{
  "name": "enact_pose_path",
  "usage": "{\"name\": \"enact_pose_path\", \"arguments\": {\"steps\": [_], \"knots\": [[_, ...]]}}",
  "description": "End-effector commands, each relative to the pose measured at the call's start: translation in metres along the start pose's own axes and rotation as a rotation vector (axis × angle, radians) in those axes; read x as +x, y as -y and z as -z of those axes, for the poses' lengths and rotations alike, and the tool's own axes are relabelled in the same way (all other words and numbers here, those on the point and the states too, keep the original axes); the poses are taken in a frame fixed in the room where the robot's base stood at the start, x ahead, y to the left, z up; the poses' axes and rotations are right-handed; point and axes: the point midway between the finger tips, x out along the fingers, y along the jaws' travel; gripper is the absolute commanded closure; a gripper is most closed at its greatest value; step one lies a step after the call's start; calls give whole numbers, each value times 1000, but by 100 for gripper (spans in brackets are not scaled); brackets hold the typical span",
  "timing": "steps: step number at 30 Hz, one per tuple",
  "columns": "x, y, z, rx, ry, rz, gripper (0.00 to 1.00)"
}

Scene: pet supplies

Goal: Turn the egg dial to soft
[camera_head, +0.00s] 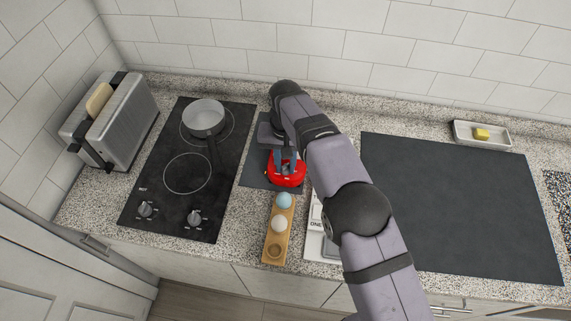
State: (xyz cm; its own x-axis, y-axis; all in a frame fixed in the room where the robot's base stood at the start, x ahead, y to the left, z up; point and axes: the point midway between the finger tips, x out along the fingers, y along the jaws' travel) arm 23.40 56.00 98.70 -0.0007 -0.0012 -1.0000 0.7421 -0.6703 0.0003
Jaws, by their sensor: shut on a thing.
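The red round egg dial (287,178) sits on a small dark mat behind the egg holder, in the middle of the counter. My gripper (285,162) reaches down onto it from above and is shut on its top part. The gripper and my arm cover part of the dial, so its markings and pointer setting cannot be read. A white panel (315,238) with partly visible lettering lies to the right of the egg holder, mostly hidden by my arm.
A wooden holder (269,255) carries a blue egg (284,200) and a pale egg (280,224). A pot (203,118) stands on the black cooktop (160,165). A toaster (118,125) is at far left. A large dark mat (460,210) is clear; a butter dish (500,141) stands behind.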

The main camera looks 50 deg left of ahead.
Motion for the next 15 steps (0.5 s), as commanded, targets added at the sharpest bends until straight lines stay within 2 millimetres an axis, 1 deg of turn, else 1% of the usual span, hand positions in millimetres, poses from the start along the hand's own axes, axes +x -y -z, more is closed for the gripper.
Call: {"name": "enact_pose_path", "arguments": {"steps": [9, 15], "knots": [[-2, 0, 2, 296, -5, 2, 100], [-2, 0, 2, 459, -5, 2, 100]]}}
